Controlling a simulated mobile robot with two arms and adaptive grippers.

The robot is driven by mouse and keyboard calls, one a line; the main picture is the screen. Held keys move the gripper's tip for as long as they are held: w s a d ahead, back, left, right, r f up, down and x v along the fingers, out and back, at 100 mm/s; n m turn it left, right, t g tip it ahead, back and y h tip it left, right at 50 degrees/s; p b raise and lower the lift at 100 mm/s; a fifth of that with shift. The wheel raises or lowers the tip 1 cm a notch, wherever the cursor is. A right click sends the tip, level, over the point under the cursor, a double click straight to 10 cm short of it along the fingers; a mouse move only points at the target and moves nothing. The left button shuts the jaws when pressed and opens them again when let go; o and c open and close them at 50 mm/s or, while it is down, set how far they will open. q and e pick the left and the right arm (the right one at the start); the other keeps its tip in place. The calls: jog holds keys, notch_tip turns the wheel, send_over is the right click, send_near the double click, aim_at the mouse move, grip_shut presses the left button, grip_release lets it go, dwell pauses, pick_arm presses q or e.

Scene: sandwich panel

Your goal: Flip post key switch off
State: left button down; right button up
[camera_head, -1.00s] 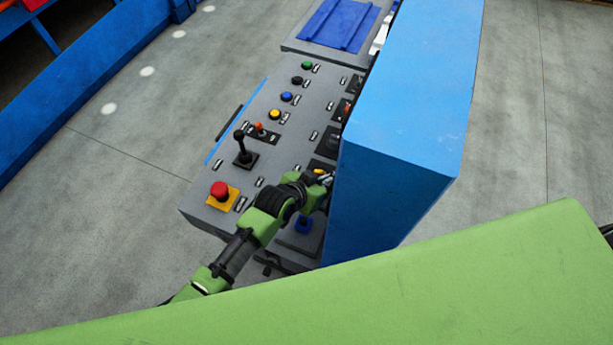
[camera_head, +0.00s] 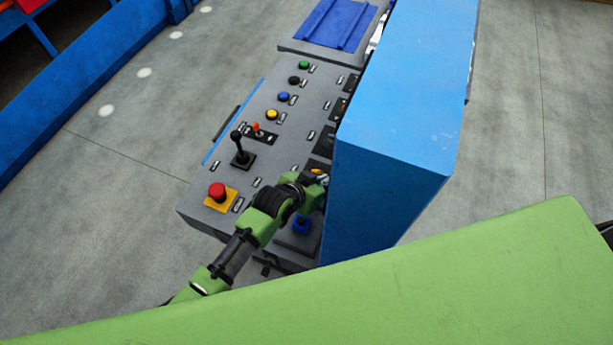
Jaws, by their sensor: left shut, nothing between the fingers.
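The grey control panel (camera_head: 222,180) runs from the lower middle up to the right of centre. My left gripper (camera_head: 321,180) is at the panel's right side, beside the blue post. It is shut and empty, and its fingertips are partly hidden by the post's edge. A yellow and black switch plate (camera_head: 318,168) shows just beyond the gripper; I cannot tell whether this is the post key switch or how its key is turned. I cannot tell whether the fingers touch it. My right gripper is not in view.
The blue post (camera_head: 392,180) hides the panel's right edge. A red button on a yellow base (camera_head: 217,191), a black joystick (camera_head: 241,150) and several coloured buttons stand up from the panel. A blue tray (camera_head: 338,24) lies at its far end. Open floor lies left.

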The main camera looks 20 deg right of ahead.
pick_arm(q)
jog(key=shift+w, duration=0.1)
jog(key=shift+w+a, duration=0.3)
jog(key=shift+w, duration=0.35)
jog(key=shift+w+a, duration=0.1)
jog(key=shift+a, duration=0.05)
jog(key=shift+s+a+r, duration=0.2)
jog(key=shift+a+r, duration=0.1)
jog(key=shift+r, duration=0.1)
jog(key=v, duration=1)
jog(key=shift+s+r, duration=0.35)
jog(key=shift+s, duration=0.25)
jog(key=shift+d, duration=0.2)
jog(key=shift+a, duration=0.1)
